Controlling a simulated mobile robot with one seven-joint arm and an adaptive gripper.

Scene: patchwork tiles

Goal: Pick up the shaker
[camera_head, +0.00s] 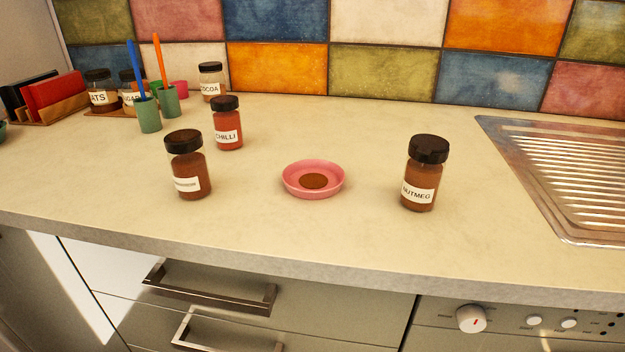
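Three shaker-like spice jars with dark lids stand upright on the countertop. The nutmeg shaker (421,174) with brown contents is right of centre. The chilli shaker (227,124) with red contents is left of centre and farther back. A third brown shaker (188,165) stands at the front left; its label is too small to read surely. A pink dish (313,179) with a small brown heap of powder (314,181) sits between the front two jars. My gripper is not in view.
A cocoa jar (211,82), green cups (148,115) with blue and orange utensils, more labelled jars and a wooden rack (60,107) with books stand at the back left. A metal drainer (570,175) is at the right. The front counter is clear.

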